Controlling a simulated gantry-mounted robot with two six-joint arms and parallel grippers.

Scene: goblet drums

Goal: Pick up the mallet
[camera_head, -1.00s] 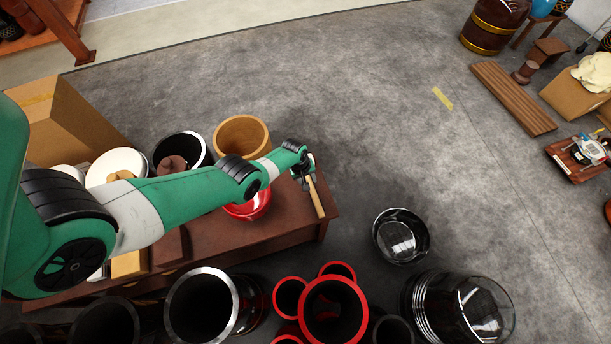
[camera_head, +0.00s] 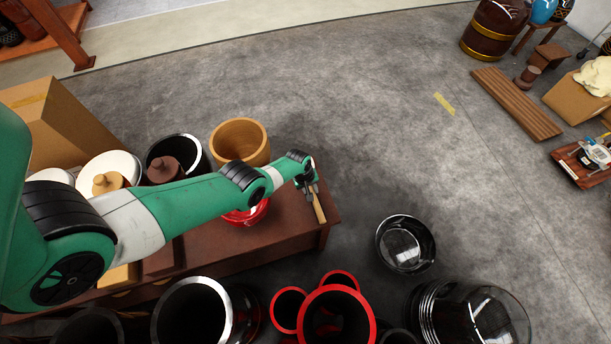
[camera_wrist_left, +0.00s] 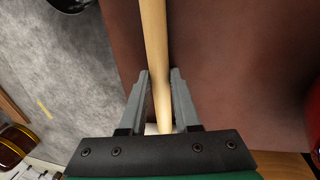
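The mallet's light wooden handle (camera_head: 319,208) lies near the right end of the brown table (camera_head: 285,222) in the head view. The handle (camera_wrist_left: 153,40) also runs lengthwise up the middle of the left wrist view. My left gripper (camera_head: 310,188) is low over the table, at the far part of the handle. Its two grey fingers (camera_wrist_left: 160,78) stand on either side of the handle, close to it; I cannot tell whether they touch it. The mallet's head is mostly hidden by my gripper. My right gripper is not in view.
A red bowl (camera_head: 246,217) is partly hidden under my left arm. A tan open drum (camera_head: 240,140) stands behind the arm. Red-rimmed tubes (camera_head: 337,292) and a silver-rimmed drum (camera_head: 226,320) stand in front of the table. A black bowl (camera_head: 405,244) is on the floor to the right.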

